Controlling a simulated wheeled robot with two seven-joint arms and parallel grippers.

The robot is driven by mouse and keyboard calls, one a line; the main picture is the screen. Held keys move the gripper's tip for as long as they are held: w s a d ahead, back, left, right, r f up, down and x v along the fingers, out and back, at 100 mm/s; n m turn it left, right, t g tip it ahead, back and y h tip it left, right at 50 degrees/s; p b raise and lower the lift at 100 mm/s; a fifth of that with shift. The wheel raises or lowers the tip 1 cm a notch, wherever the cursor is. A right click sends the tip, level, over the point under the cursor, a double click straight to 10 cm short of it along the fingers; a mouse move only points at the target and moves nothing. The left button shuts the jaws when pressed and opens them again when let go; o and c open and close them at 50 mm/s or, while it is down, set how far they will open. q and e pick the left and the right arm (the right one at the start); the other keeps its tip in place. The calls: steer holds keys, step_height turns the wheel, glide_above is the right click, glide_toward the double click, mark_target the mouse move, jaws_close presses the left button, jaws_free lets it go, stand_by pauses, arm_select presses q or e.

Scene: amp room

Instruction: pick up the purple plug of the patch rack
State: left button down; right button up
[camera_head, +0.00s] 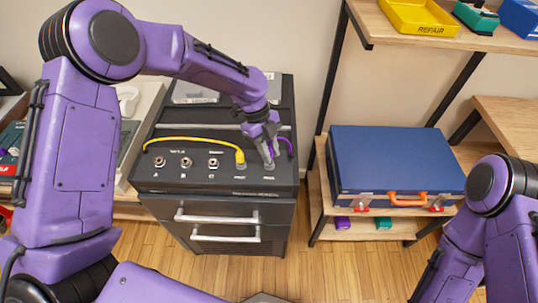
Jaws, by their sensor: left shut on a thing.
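The patch rack (228,182) is a dark cabinet with a sloped top panel carrying a row of sockets. My left gripper (268,155) is over the right end of that row, pointing down, and is shut on the purple plug. The gripper's fingers mostly hide the plug. Its purple cable (287,143) curves out just to the right of the fingers. I cannot tell whether the plug is still seated in its socket. My right arm shows at the lower right, but its gripper is out of the picture.
A yellow plug (240,158) on a yellow cable (190,139) sits just left of the gripper. Several bare sockets lie further left. A blue case (395,160) with an orange handle is on the shelf to the right. A yellow tray (418,16) is on the upper shelf.

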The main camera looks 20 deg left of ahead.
arm_select(q)
steer(key=s+a+r+b, duration=0.1)
steer(key=s+a+r, duration=0.1)
steer(key=s+r, duration=0.3)
steer(key=s+a+r+b, duration=0.1)
steer(key=s+a+r, duration=0.2)
steer(key=s+r, duration=0.3)
steer(key=shift+s+a+r, duration=0.15)
steer(key=shift+s+a, duration=0.1)
steer(key=shift+s, duration=0.75)
